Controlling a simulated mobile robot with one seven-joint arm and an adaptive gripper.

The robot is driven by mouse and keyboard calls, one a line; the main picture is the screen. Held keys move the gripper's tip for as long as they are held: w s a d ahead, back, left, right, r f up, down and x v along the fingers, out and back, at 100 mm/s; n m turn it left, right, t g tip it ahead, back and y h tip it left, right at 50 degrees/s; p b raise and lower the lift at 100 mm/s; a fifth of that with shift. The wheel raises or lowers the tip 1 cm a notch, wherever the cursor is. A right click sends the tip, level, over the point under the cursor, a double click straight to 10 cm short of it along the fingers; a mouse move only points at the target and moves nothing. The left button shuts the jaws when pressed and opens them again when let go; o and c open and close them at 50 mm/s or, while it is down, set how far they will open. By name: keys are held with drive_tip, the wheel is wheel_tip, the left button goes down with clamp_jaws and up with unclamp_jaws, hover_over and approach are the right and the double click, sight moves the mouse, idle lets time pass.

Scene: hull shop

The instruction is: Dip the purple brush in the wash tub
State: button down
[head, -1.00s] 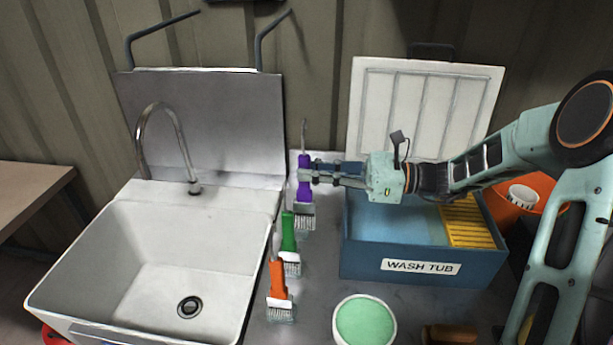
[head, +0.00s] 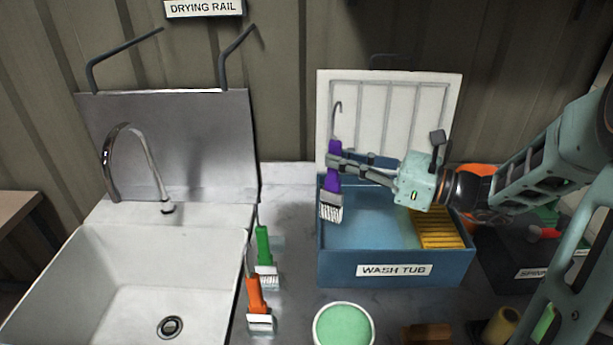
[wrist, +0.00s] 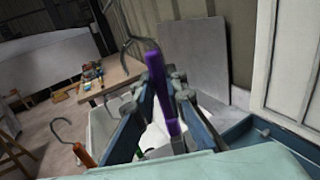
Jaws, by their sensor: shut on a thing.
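The purple brush (head: 333,181) hangs upright in my gripper (head: 336,164), bristles down and wire hook up. My gripper is shut on its handle. The brush is in front of the left part of the open wash tub (head: 340,268), with its bristles at about the level of the rim in the head view; I cannot tell whether they touch the liquid. The blue tub has a raised white lid and a yellow ribbed board inside at right. In the wrist view the purple handle (wrist: 156,70) stands between my fingers.
A green brush (head: 263,245) and an orange brush (head: 255,293) stand on the counter between the sink (head: 75,290) and the tub. A round dish of green stuff (head: 344,326) is in front of the tub. A drying rail sign (head: 204,8) hangs above the sink.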

drive_tip(key=w+d+r+m+t+h+p, duration=0.1)
drive_tip(key=w+d+m+t+h, duration=0.1)
drive_tip(key=d+t, duration=0.15)
drive_tip(key=w+d+r+m+t+h, duration=0.1)
drive_tip(key=w+d+m+t, duration=0.1)
drive_tip(key=d, duration=0.3)
wheel_tip(320, 180, down, 14)
drive_tip(key=b, duration=1)
drive_tip(key=shift+b, duration=0.4)
idle(0.6)
wheel_tip(320, 180, up, 12)
drive_tip(key=p, duration=1)
drive_tip(key=shift+r+p, duration=0.2)
drive_tip(key=shift+p, duration=0.2)
idle(0.9)
